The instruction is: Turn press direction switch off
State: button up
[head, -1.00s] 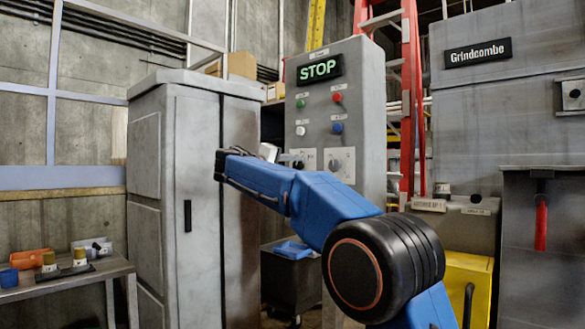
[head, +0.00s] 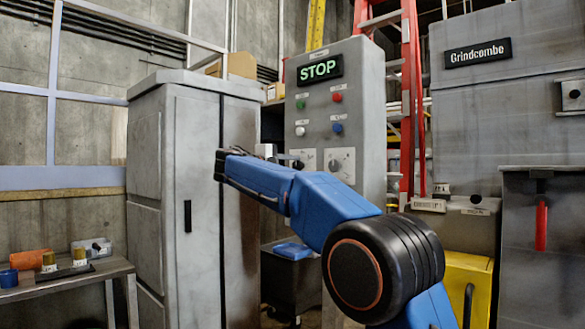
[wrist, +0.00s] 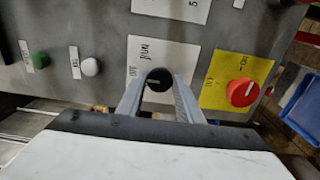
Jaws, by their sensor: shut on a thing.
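A grey control panel (head: 357,100) stands upright and shows a lit green STOP display (head: 320,69). In the wrist view, a black rotary knob (wrist: 158,79) sits on a white plate (wrist: 150,50) with lettering that looks like RUN and OFF. My gripper (wrist: 160,84) has its two fingers around this knob, one on each side, and is shut on it. The knob carries a light pointer mark. In the head view my arm hides most of the gripper. A second dial (head: 334,166) on a white plate is uncovered. I cannot read which label names the press direction.
A red knob (wrist: 242,92) on a yellow plate sits close to the right finger in the wrist view. A green button (wrist: 39,61) and a white button (wrist: 90,66) lie to the left. A grey cabinet (head: 190,190) stands left of the panel.

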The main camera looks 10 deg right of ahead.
jog(key=o, duration=1)
jog(key=shift+o, duration=0.2)
jog(key=shift+a, duration=0.15)
jog(key=v, duration=1.7)
jog(key=shift+s, duration=0.1)
